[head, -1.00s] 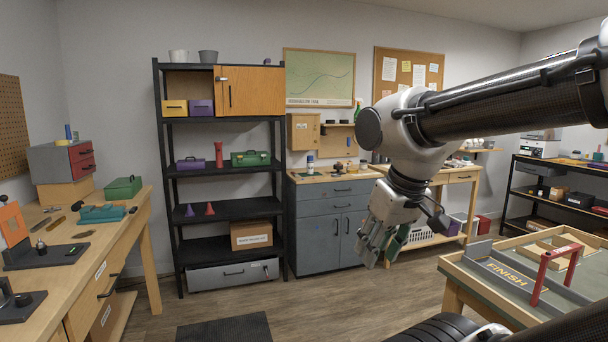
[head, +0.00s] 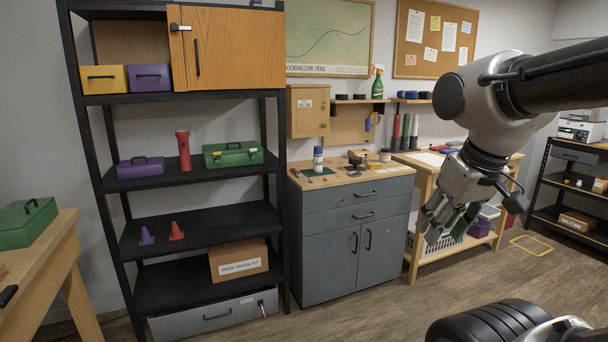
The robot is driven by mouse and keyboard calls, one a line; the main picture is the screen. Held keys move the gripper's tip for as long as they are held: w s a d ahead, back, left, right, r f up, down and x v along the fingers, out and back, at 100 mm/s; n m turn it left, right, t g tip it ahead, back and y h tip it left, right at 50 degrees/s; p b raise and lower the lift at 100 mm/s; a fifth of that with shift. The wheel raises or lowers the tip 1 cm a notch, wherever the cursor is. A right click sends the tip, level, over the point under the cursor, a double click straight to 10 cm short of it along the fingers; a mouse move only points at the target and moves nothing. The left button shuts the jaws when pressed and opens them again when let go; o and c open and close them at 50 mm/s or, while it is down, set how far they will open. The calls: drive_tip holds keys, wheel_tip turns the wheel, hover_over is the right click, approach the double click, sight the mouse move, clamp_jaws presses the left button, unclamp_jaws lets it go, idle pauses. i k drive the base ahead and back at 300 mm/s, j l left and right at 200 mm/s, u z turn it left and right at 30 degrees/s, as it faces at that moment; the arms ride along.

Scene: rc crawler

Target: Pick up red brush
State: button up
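I cannot make out a red brush for certain. Small items, some reddish, lie on the wooden top of the grey cabinet (head: 330,245), too small to identify. My gripper (head: 438,228) hangs from the arm at the right, pointing down and left, in front of the wooden workbench and right of the cabinet. Its fingers look spread apart, with nothing seen held between them.
A black shelf (head: 200,222) at the left holds a red flashlight (head: 184,150), toolboxes and small cones. A wooden bench corner (head: 42,240) stands at the far left. A spray bottle (head: 377,83) stands on a wall shelf. Floor before the cabinet is clear.

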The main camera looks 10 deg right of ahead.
sight(299, 175)
drive_tip(key=i+j+z, duration=0.1)
drive_tip(key=i, duration=0.35)
drive_tip(key=i+j+z, duration=0.15)
drive_tip(key=i, duration=0.25)
drive_tip(key=i+l, duration=0.15)
drive_tip(key=i, duration=0.3)
drive_tip(key=i+l, duration=0.2)
drive_tip(key=i, duration=0.3)
drive_tip(key=i+l+u, duration=0.1)
drive_tip(key=i, duration=0.35)
drive_tip(key=i+l, duration=0.25)
drive_tip(key=i, duration=0.2)
drive_tip(key=i+l, duration=0.25)
drive_tip(key=i, duration=0.2)
